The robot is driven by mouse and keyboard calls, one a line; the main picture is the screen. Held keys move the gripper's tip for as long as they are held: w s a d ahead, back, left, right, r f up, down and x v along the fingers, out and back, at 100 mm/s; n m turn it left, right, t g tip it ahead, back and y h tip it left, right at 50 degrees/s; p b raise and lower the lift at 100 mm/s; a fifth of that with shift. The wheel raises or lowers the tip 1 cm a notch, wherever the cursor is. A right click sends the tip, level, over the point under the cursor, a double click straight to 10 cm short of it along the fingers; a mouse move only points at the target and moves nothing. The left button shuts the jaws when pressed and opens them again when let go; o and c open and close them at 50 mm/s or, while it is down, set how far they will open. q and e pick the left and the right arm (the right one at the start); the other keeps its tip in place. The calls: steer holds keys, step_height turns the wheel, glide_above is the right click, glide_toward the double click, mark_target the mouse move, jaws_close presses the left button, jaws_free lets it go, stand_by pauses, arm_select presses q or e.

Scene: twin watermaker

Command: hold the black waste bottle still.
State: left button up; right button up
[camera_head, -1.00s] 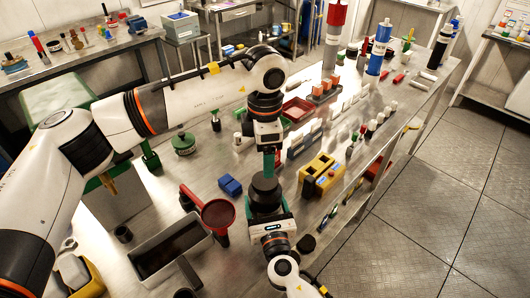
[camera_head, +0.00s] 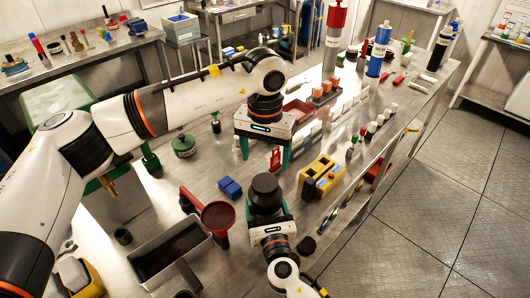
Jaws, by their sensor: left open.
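The black waste bottle (camera_head: 265,188) stands near the middle of the bench, with its dark cap upward. My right gripper (camera_head: 266,208) comes in from the front edge. Its green fingers lie on both sides of the bottle, shut on it; the bottle's lower part is hidden by the gripper. My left gripper (camera_head: 264,153) hangs above and behind the bottle, apart from it. Its two green fingers are spread wide and nothing is held between them.
A red funnel (camera_head: 217,215) and a grey tray (camera_head: 160,262) stand to the left of the bottle. A blue block (camera_head: 230,188) lies close by on the left. A yellow holder (camera_head: 321,181) stands to the right. White blocks and small bottles line the back right.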

mark_target(265, 182)
arm_select(q)
steer(key=shift+f+m, duration=0.3)
steer(key=shift+f, duration=3.7)
